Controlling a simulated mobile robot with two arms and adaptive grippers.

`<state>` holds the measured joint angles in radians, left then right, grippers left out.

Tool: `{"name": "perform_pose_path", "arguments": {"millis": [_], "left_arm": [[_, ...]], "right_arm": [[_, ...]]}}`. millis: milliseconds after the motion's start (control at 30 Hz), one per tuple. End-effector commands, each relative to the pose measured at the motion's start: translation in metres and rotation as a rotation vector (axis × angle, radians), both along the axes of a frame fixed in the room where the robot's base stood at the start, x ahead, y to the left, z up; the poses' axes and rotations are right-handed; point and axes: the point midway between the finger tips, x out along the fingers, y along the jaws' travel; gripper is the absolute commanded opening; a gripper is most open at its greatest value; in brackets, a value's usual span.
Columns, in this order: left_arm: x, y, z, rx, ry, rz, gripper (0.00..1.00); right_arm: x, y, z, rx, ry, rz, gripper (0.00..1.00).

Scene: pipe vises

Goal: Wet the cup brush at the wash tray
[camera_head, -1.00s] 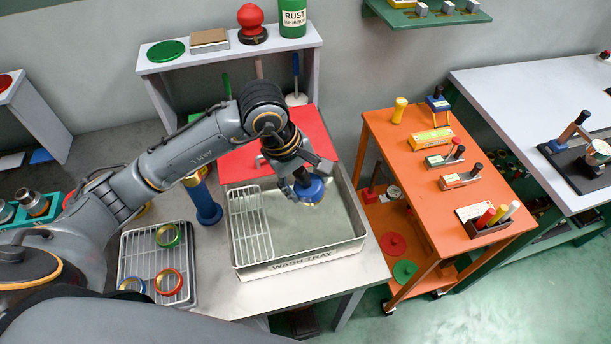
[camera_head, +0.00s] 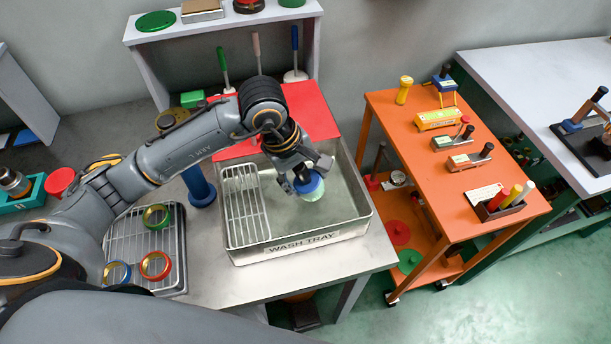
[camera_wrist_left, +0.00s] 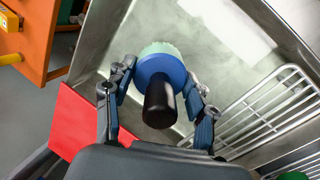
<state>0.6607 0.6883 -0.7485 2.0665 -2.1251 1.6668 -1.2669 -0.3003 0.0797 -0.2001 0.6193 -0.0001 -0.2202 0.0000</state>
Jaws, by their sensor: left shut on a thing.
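The wash tray (camera_head: 303,243) is a metal basin with a label on its front wall and shallow, pale liquid inside. My left gripper (camera_head: 305,171) is over the tray's right part, shut on the cup brush (camera_head: 308,184). The brush has a blue body and pale bristles pointing down. In the left wrist view the blue brush (camera_wrist_left: 162,70) with its black handle sits between the fingers of the gripper (camera_wrist_left: 160,90). The bristles are low inside the tray and look greenish; I cannot tell how deep they are. My right gripper is out of view.
A white wire rack (camera_head: 246,205) fills the tray's left side. An orange cart (camera_head: 421,156) stands right.

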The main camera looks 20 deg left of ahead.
Motion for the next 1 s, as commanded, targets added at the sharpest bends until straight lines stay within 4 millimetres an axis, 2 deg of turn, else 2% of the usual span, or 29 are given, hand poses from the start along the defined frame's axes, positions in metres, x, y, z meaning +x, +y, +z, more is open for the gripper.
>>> {"name": "perform_pose_path", "arguments": {"millis": [433,1000], "left_arm": [[0.0,0.0,0.003,-0.001,-0.001,0.0,0.28],[0.001,0.0,0.049,0.0,-0.002,0.0,0.28]], "right_arm": [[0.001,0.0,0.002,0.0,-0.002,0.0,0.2],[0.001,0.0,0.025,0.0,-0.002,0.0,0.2]]}}
